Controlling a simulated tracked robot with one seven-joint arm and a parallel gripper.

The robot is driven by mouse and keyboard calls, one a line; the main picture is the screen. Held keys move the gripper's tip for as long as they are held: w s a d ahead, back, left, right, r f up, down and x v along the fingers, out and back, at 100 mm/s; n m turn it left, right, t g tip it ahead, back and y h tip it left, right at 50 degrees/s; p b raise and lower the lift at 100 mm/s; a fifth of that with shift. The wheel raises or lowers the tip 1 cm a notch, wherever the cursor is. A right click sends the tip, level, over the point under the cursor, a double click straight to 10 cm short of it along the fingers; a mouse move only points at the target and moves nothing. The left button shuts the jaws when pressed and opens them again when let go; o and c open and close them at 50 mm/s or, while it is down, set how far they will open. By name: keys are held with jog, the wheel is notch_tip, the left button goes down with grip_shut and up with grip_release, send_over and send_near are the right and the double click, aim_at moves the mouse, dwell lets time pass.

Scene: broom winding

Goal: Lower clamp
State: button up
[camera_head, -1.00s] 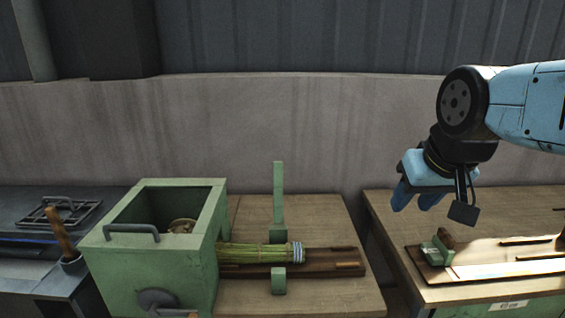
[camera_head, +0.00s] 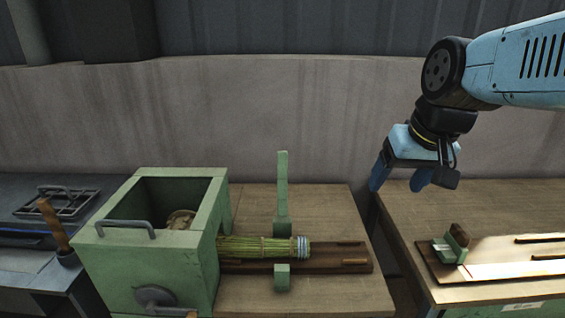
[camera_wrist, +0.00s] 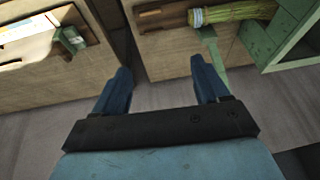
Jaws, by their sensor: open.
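The clamp is a green upright bar (camera_head: 283,195) standing raised behind the broom bundle, with a small green block (camera_head: 282,277) in front of the bundle. The bundle of green straw (camera_head: 255,247) sticks out of the green box and has pale binding at its right end. It lies over a dark wooden board. My gripper (camera_head: 400,182) hangs in the air to the right of the clamp, above the gap between the tables, open and empty. In the wrist view the clamp bar (camera_wrist: 212,48) shows beyond my right finger, apart from it.
The green box (camera_head: 160,262) with a handle and a round knob stands left of the bundle. A right-hand table (camera_head: 410,215) carries a board with a small green clamp block (camera_head: 450,247). A wooden-handled tool (camera_head: 55,228) stands at far left. The back wall is close behind.

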jog(key=shift+o, duration=1.3)
jog(key=w+a+f+g+y, duration=0.3)
jog(key=w+a+g+y, duration=0.1)
jog(key=w, duration=0.4)
jog(key=shift+a+f+g+y, duration=0.15)
jog(key=shift+a+g+y, duration=0.2)
jog(key=shift+a, duration=0.35)
jog(key=m+y, duration=0.3)
jog(key=y, duration=1)
send_near(283, 163)
jog(key=w+d+f, duration=0.1)
jog(key=w+d, duration=0.2)
jog(key=d, duration=0.1)
jog(key=shift+t+h, duration=0.25)
jog(key=shift+t, duration=0.2)
jog(key=a, duration=1.4)
jog(key=shift+a, duration=0.1)
jog(key=shift+w, duration=0.1)
jog(key=shift+c, duration=0.3)
jog(key=shift+f, duration=0.15)
jog(key=c, duration=1.3)
jog(key=shift+c, duration=0.3)
